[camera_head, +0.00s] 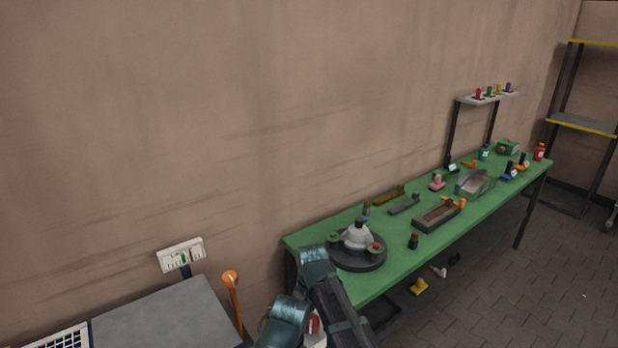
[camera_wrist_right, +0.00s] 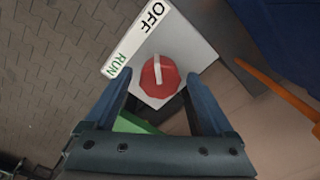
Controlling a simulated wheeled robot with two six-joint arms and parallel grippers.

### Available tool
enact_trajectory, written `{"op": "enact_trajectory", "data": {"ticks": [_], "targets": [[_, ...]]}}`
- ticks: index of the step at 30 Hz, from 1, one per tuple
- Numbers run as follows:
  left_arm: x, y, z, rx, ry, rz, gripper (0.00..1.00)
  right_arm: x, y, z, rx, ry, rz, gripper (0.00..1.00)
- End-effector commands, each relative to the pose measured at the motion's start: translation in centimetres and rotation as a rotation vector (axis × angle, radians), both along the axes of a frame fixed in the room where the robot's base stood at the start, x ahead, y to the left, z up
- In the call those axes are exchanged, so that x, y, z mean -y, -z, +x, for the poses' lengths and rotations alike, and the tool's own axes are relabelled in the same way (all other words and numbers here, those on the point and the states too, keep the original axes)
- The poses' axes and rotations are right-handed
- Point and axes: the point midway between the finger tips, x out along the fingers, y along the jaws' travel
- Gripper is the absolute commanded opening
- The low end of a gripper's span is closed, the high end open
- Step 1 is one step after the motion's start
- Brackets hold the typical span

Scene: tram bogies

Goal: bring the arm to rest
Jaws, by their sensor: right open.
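My right gripper (camera_wrist_right: 158,88) is open, with its two blue fingers apart in the right wrist view. A red rotary knob (camera_wrist_right: 168,77) with a white pointer bar shows between and beyond the fingertips, on a light grey box (camera_wrist_right: 192,42). The box's label reads OFF and RUN, and the bar points roughly toward OFF. I cannot tell whether a finger touches the knob. In the head view my right arm (camera_head: 315,272) bends down at the bottom middle, and part of the red knob (camera_head: 313,323) shows beside it. My left gripper is not in view.
A green table (camera_head: 400,268) with a turntable (camera_head: 360,262), trays and small parts stands right of my arm. An orange-topped lever (camera_head: 231,279) and a grey panel (camera_head: 165,318) are to its left. Open tiled floor (camera_head: 520,290) lies at right.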

Motion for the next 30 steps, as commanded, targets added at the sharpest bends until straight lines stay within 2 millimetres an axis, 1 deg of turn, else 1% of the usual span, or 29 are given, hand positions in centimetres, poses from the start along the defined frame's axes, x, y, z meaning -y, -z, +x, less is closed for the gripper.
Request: {"op": "enact_trajectory", "data": {"ticks": [3,9,23,26,30], "targets": [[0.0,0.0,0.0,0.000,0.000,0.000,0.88,0.0,0.0,0.0,0.000,-0.077,0.000,0.88],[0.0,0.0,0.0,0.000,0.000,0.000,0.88,0.0,0.0,0.0,0.000,-0.153,0.000,0.88],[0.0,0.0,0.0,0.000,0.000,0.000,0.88,0.0,0.0,0.1,0.000,-0.168,-0.001,0.88],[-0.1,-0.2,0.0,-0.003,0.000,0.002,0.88,0.0,-0.2,0.6,-0.002,-0.170,-0.005,0.88],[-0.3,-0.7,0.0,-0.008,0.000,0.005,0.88,-0.1,-0.7,1.8,-0.005,-0.177,-0.015,0.88]]}}
